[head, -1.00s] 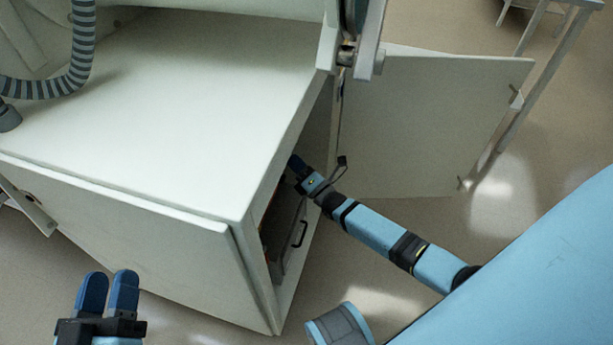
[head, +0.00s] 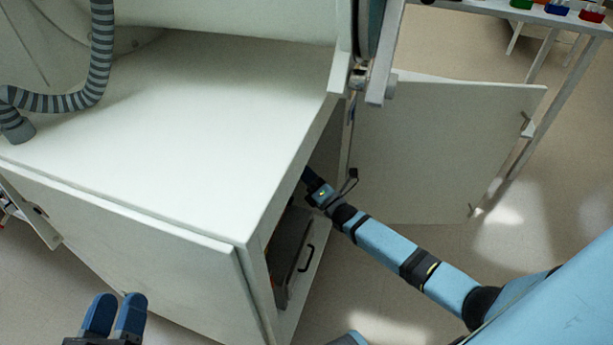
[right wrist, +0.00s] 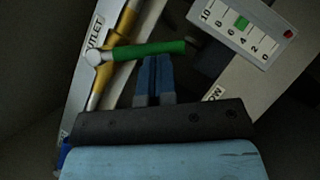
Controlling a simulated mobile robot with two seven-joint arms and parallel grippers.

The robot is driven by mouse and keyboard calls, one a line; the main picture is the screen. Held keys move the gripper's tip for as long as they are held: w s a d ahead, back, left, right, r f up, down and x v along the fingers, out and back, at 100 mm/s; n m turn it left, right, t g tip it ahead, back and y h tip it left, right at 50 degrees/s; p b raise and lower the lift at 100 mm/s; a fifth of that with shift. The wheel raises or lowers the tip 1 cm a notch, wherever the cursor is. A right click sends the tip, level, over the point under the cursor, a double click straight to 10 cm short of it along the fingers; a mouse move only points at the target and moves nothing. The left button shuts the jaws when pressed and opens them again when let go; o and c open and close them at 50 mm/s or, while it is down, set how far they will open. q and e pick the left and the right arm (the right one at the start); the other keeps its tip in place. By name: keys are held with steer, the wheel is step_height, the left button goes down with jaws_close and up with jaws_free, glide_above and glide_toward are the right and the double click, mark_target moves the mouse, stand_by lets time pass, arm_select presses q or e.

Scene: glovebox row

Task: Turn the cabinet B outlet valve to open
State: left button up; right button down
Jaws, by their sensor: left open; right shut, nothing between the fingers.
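The outlet valve's green lever (right wrist: 150,50) shows in the right wrist view on a yellow pipe (right wrist: 125,22), beside a label partly reading "UTLET" (right wrist: 95,32). The lever lies across the pipe at a slant. My right gripper (right wrist: 153,60) is shut and empty, its blue fingertips right at the lever's lower side. I cannot tell if they touch it. In the head view my right gripper (head: 308,176) reaches into the open side of the white cabinet (head: 150,245), which hides the valve. My left gripper (head: 116,312) is open and empty in front of the cabinet.
A gauge (right wrist: 242,28) with a green band sits right of the lever. An open door (head: 440,150) stands right of my right arm. A black handle (head: 306,258) shows low in the opening. A rack with coloured bins (head: 555,8) stands at top right.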

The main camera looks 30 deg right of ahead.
arm_select(q)
steer(key=shift+w+f, duration=0.1)
steer(key=shift+f, duration=0.1)
arm_select(e)
steer(key=shift+w+n, duration=0.1)
steer(key=shift+n, duration=0.2)
arm_select(q)
steer(key=shift+w+f+m+g+b, duration=0.1)
steer(key=shift+f+m+g+b, duration=0.35)
steer(key=shift+f+b, duration=1)
steer(key=shift+w+f+m+g+b, duration=0.1)
steer(key=shift+f+m+g+b, duration=0.15)
steer(key=shift+f+g+b, duration=0.75)
arm_select(e)
steer(key=w+d+r+n+y, duration=0.3)
steer(key=r+n+y, duration=0.1)
steer(key=n, duration=0.2)
steer(key=shift+d+n+y, duration=0.25)
steer(key=shift+n+y, duration=0.05)
steer(key=shift+y, duration=0.1)
arm_select(q)
steer(key=shift+f+t, duration=0.35)
steer(key=shift+f, duration=0.15)
arm_select(e)
steer(key=shift+r, duration=0.15)
